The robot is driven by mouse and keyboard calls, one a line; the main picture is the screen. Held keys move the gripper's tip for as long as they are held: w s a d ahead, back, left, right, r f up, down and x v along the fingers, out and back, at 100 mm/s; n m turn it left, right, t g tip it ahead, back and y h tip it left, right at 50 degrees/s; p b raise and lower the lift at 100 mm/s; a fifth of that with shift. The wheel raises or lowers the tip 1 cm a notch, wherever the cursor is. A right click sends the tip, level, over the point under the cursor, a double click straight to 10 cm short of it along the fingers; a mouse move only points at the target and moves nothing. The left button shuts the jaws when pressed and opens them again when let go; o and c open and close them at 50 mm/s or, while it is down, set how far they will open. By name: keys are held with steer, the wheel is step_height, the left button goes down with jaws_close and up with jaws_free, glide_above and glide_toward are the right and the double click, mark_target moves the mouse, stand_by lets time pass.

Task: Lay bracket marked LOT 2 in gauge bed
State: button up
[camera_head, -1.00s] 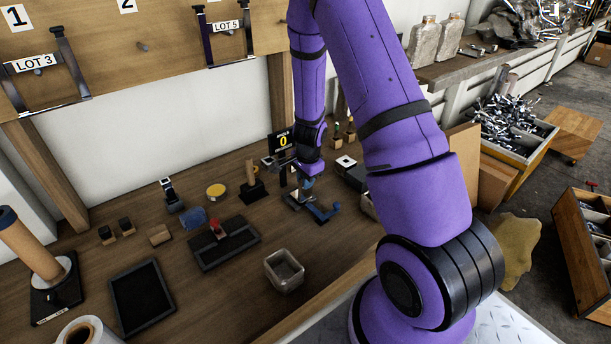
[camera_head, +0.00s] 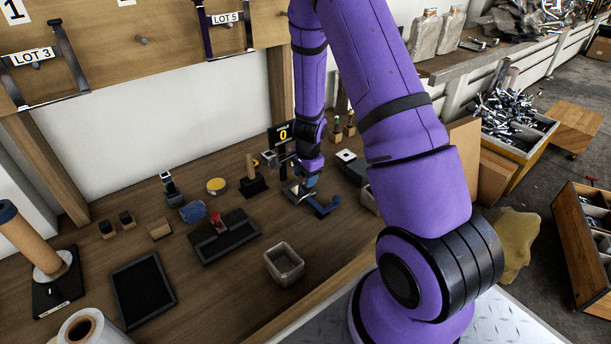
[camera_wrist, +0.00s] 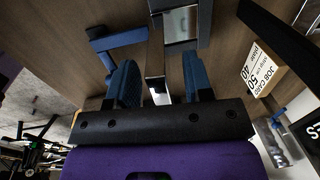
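My gripper (camera_wrist: 161,88) shows two blue fingers spread apart, pointing down at the bench. A shiny metal strip (camera_wrist: 155,60) stands between them, with a visible gap to the right finger; it looks like part of the bracket. No LOT 2 mark is readable. Just beyond the fingertips is a metal plate (camera_wrist: 181,28) with blue parts, seemingly the gauge bed. A blue angled bar (camera_wrist: 120,40) lies to its left. In the head view my gripper (camera_head: 311,181) is low over the gauge, whose blue bar (camera_head: 323,208) sticks out. Whether the bracket is seated is hidden.
A display reading 0 (camera_head: 282,135) stands behind the gauge. A wooden stamp (camera_head: 252,178), a black tray with a red knob (camera_head: 226,238) and a square cup (camera_head: 284,264) are nearby. Brackets marked LOT 3 (camera_head: 35,58) and LOT 5 (camera_head: 227,18) hang on the board.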

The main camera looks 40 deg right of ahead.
steer(key=shift+r, duration=0.1)
step_height(320, 180, up, 10)
steer(key=s, duration=0.1)
steer(key=shift+r, duration=0.25)
stand_by(0.3)
steer(key=shift+s, duration=0.1)
stand_by(0.3)
steer(key=s+a+r+n+t+y, duration=0.1)
steer(key=s+a+r+n, duration=0.35)
steer(key=r, duration=0.55)
steer(key=s+a+r+n+t+y, duration=0.1)
steer(key=s+a+r+n, duration=0.3)
steer(key=r, duration=0.5)
steer(key=s+a+r+n+t+h, duration=0.1)
steer(key=s+r+n, duration=0.3)
steer(key=s, duration=0.4)
steer(key=s+a+r+n+t+h, duration=0.1)
steer(key=s+a+r+n, duration=0.2)
steer(key=s, duration=0.6)
step_height(320, 180, up, 4)
steer(key=shift+a+f+n, duration=0.1)
steer(key=shift+a+n, duration=0.2)
steer(key=shift+n, duration=0.75)
